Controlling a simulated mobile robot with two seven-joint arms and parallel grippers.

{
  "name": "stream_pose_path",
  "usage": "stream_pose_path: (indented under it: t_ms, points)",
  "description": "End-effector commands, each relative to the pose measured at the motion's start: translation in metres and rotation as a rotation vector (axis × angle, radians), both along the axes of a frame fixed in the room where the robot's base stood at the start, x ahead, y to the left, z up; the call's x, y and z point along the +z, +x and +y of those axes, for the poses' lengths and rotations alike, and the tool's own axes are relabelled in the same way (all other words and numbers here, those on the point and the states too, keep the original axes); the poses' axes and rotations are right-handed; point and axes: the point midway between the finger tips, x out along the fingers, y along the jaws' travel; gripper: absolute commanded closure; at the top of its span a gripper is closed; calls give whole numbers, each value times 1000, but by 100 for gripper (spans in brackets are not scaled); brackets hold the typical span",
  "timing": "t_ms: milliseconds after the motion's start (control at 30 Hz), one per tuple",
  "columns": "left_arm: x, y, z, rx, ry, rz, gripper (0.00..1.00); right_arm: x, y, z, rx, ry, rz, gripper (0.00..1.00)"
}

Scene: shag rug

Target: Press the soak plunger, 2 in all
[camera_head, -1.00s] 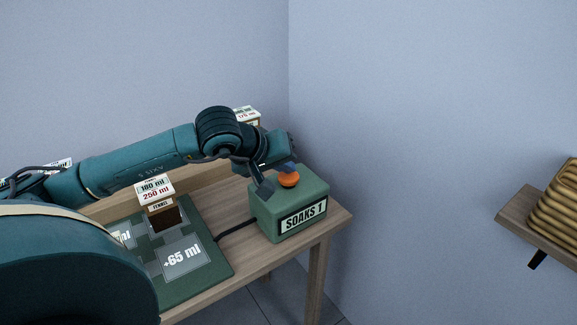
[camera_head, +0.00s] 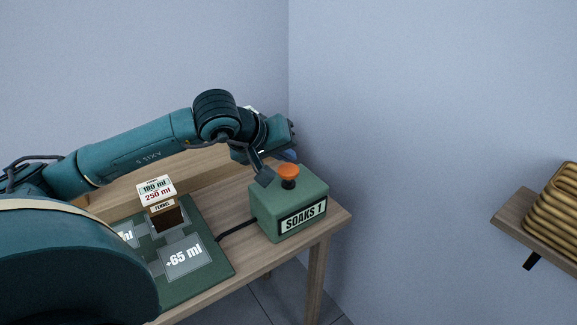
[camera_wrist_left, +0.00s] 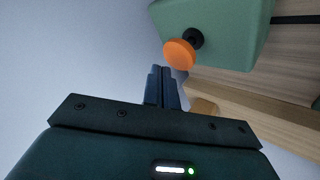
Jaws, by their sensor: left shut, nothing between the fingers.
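The soak plunger is an orange knob (camera_head: 288,170) on a black stem, standing raised on a green box (camera_head: 315,190) whose front label reads "SOAKS 1". My left gripper (camera_head: 266,172) is beside the knob, at its left and back in the head view, with no knob between its fingers. In the left wrist view the closed fingers (camera_wrist_left: 163,73) point toward the orange knob (camera_wrist_left: 180,54) and look slightly apart from it; the exact gap cannot be told. My right gripper is not in view.
The box stands near the right end of a wooden table (camera_head: 335,215). A green mat (camera_head: 215,277) marked "+65 ml" lies left of it, with a small labelled block (camera_head: 157,191). A cable runs to the box. A shelf (camera_head: 512,214) with coiled rope is at the right.

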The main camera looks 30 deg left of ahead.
Motion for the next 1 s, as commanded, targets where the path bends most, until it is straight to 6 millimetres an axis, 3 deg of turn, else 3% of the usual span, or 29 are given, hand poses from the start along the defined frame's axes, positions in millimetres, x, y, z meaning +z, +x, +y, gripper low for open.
stream_pose_path:
  t_ms: [167, 600, 1000]
  points:
    - [6, 0, 0, 0, 0, -1, 100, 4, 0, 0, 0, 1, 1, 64]
    - [49, 0, 0, 1, 0, -2, 100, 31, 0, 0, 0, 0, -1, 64]
    - [50, 0, 0, 1, 0, -1, 100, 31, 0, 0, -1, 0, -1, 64]
